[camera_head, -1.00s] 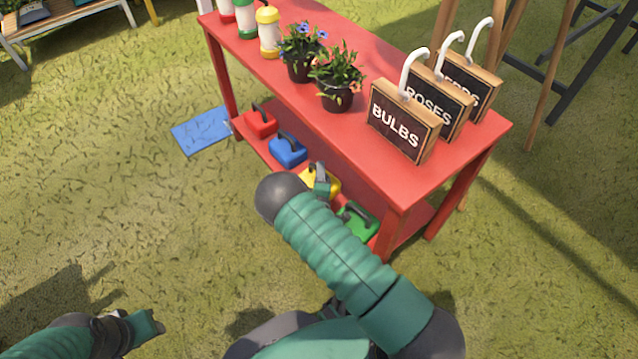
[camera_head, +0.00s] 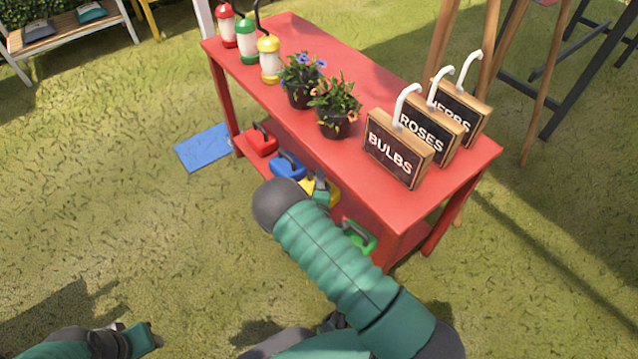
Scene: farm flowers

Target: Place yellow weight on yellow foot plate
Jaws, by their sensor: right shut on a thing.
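The yellow weight (camera_head: 332,192) is at the lower shelf of the red table, between the blue weight and the green weight. My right gripper (camera_head: 321,187) is shut on it; my own arm hides part of the weight and the grip. I cannot tell whether the weight is lifted off the shelf. My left gripper (camera_head: 150,337) is low at the left, over the grass and away from the table; its fingers are too small to read. No yellow foot plate shows; a blue plate (camera_head: 204,148) lies on the grass left of the table.
The red table (camera_head: 385,125) bears lanterns, two flower pots (camera_head: 334,113) and signs (camera_head: 396,152). The red weight (camera_head: 261,141), blue weight (camera_head: 288,165) and green weight (camera_head: 358,238) are on its lower shelf. Open grass lies to the left.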

